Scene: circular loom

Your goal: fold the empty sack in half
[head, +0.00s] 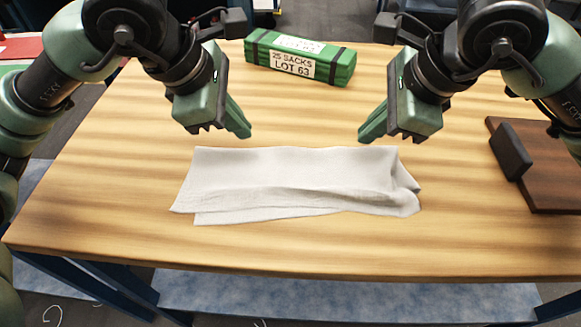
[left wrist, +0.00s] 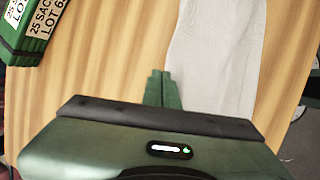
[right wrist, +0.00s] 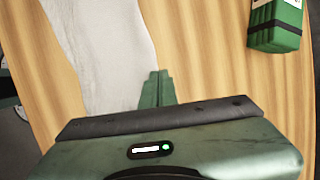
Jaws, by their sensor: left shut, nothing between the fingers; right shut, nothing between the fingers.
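The white sack (head: 290,175) lies on the wooden table in front of me, a wide flat strip with one layer over another. Its near edges do not line up at the left, and its right end is rumpled. It also shows in the left wrist view (left wrist: 215,60) and the right wrist view (right wrist: 100,50). My left gripper (head: 245,134) is shut and empty, above and beyond the sack's far edge, left of centre. My right gripper (head: 365,138) is shut and empty, above the far edge near its right part. Neither appears to touch the cloth.
A green strapped bundle (head: 300,62) labelled "25 SACKS LOT 63" lies at the back of the table (head: 400,250). A brown board (head: 545,170) with a dark block (head: 511,152) is at the right. Bare wood surrounds the sack.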

